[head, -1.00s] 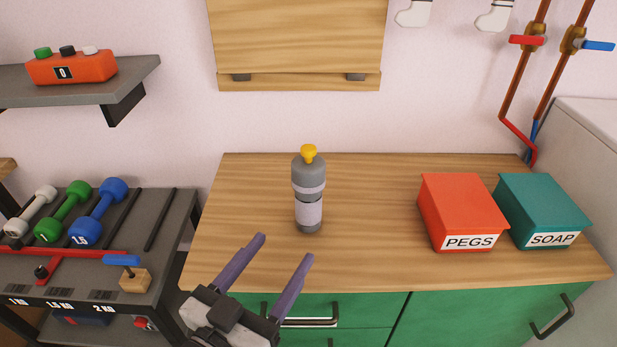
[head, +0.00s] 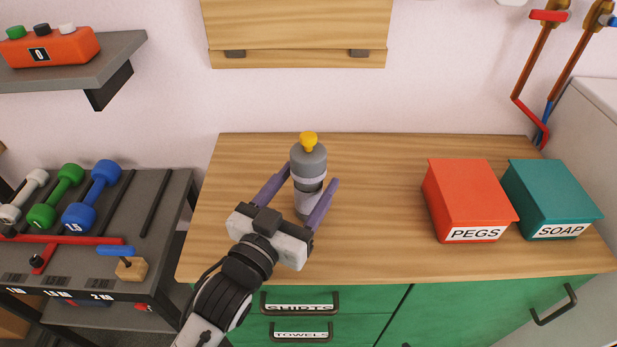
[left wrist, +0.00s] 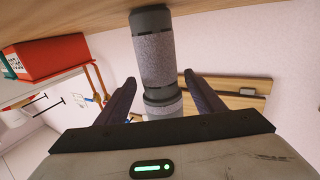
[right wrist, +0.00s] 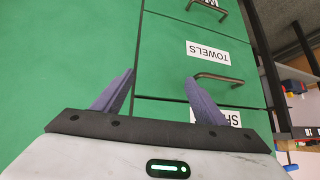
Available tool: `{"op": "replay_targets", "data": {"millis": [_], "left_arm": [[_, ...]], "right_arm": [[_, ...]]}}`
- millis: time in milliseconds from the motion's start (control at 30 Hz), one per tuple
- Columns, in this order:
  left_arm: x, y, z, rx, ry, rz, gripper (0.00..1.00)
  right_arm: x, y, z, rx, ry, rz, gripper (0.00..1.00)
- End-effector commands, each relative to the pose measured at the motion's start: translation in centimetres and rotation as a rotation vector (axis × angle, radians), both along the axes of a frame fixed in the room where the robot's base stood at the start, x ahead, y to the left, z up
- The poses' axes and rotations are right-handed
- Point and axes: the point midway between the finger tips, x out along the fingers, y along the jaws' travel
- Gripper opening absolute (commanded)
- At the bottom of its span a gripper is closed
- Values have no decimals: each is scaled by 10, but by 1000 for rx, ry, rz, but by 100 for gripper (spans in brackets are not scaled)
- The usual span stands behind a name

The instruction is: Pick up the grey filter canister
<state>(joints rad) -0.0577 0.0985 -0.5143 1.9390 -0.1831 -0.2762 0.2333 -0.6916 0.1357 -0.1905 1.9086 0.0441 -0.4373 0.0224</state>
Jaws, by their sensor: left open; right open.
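The grey filter canister (head: 309,165) stands upright on the wooden counter, with a yellow knob on top and lighter bands around its body. In the left wrist view the canister (left wrist: 157,60) shows between and beyond the open fingers (left wrist: 160,92). I cannot tell whether a finger touches it. My right gripper (right wrist: 160,85) is open and empty in front of the green drawers, out of the head view.
An orange PEGS box (head: 465,195) and a teal SOAP box (head: 550,195) stand on the counter (head: 385,235) to the right. A rack with dumbbells (head: 90,205) is at the left. Green drawers (right wrist: 190,75) are below the counter. The counter around the canister is clear.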

Motion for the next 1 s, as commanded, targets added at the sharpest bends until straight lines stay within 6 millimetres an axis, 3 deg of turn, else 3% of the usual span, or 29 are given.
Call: {"op": "replay_targets", "data": {"millis": [100,367,667,1000], "left_arm": [[9,-5,0,0,0,-1,62],[10,-6,-1,0,0,-1,60],[10,-5,-1,0,1,-1,10],[11,-5,12,-3,-6,-1,9]], "right_arm": [[3,0,2,0,-5,0,66],[5,0,3,1,-11,1,66],[5,0,3,1,-11,1,66],[4,0,4,1,-8,0,66]]}}
